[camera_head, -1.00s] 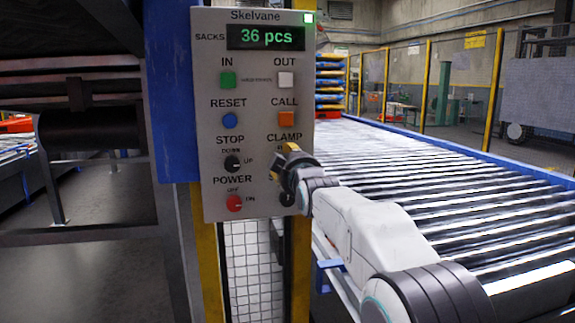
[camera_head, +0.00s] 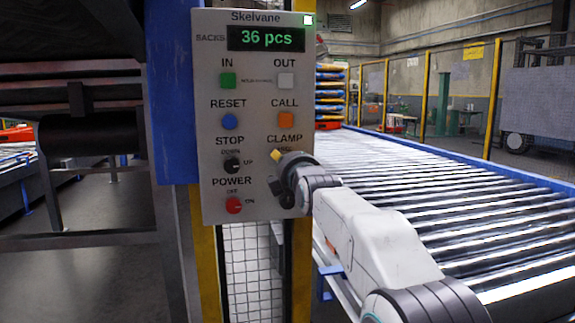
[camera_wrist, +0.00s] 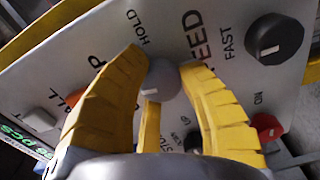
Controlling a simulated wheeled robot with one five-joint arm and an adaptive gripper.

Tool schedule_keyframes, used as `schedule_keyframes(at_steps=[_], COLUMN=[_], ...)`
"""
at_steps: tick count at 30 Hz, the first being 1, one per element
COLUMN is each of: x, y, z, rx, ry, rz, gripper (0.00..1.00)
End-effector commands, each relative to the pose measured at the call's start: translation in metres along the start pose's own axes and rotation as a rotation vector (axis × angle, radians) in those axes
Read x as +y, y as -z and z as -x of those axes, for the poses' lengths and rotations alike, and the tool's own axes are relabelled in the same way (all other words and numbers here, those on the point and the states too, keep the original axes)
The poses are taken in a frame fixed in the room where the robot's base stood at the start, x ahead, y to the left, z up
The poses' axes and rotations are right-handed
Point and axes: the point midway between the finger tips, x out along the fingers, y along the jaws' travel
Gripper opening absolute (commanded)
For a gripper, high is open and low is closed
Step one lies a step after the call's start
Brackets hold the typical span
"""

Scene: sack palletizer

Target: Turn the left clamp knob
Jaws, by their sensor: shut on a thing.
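The clamp knob (camera_wrist: 163,82) is a round grey knob beside the word HOLD on the grey control panel (camera_head: 211,130). In the wrist view, the yellow fingers of my gripper (camera_wrist: 163,65) close around it, with a third finger below. In the head view, my gripper (camera_head: 277,160) covers the knob under the CLAMP label, with a yellow fingertip at the panel face.
The black speed knob (camera_wrist: 275,42) is close to my fingers. A black stop knob (camera_head: 232,165) and red power knob (camera_head: 234,205) sit to the left. The orange call button (camera_head: 286,120) is above. A roller conveyor (camera_head: 440,210) runs along the right.

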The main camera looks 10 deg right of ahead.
Motion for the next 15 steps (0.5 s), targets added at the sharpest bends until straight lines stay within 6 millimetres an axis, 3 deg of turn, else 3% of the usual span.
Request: schedule_keyframes(at_steps=[15], x=[0.0037], y=[0.0039], z=[0.0005], rx=[0.006], ry=[-0.012], rz=[0.164], gripper=[0.02])
